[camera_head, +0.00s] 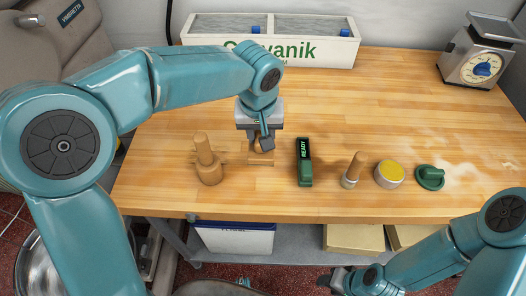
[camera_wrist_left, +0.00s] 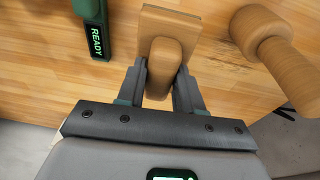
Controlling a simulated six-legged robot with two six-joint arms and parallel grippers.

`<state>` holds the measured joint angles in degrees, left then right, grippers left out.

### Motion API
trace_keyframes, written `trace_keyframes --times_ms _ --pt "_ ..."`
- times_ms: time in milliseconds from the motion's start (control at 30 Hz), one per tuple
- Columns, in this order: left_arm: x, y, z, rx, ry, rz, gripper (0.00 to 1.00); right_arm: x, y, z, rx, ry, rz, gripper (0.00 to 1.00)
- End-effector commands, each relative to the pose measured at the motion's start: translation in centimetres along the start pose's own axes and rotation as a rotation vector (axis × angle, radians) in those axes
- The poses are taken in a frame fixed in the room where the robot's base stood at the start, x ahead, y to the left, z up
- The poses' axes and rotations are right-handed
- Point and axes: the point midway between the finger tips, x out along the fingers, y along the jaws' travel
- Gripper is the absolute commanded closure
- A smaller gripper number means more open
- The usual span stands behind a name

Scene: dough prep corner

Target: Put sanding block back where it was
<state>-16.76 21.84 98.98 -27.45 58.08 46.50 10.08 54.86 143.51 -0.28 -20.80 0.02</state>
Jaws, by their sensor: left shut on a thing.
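The sanding block (camera_head: 261,161) is a pale wooden block with a rounded grip on top; it also shows in the left wrist view (camera_wrist_left: 166,58). My left gripper (camera_head: 262,144) is shut on its grip from above, with one finger on each side in the left wrist view (camera_wrist_left: 160,88). The block is at the table's front part, between a wooden peg-like tool and a green device; I cannot tell whether its base touches the table. My right gripper (camera_head: 334,281) is low in front of the table edge, partly visible, and its fingers are not clear.
On the wooden table (camera_head: 400,110) stand the wooden tool (camera_head: 208,162) to the left, the green READY device (camera_head: 304,163), a small wooden-handled tool (camera_head: 352,171), a yellow-topped tin (camera_head: 389,174) and a green knobbed piece (camera_head: 430,178). A white crate (camera_head: 215,52) and scale (camera_head: 477,66) stand behind.

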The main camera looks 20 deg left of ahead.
Motion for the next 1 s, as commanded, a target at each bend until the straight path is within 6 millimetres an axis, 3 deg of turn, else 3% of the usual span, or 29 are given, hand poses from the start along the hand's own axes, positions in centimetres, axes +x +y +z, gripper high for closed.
trace_keyframes --times_ms 500,900,933,1000 --pt "6.7 0.1 1.2 0.001 0.0 0.0 1.0 0.0 0.0 0.0 0.0 0.0 0.0 0.57" --pt "7.2 0.1 1.3 0.001 0.001 0.002 1.0 0.5 0.2 0.0 0.0 0.0 0.0 0.57" --pt "7.1 0.1 1.3 0.001 0.001 0.001 0.58 0.4 0.1 0.0 0.0 0.0 0.0 0.57" --pt "7.1 0.1 1.3 0.001 0.001 0.001 0.39 0.3 0.1 0.0 0.0 0.0 0.0 0.57"
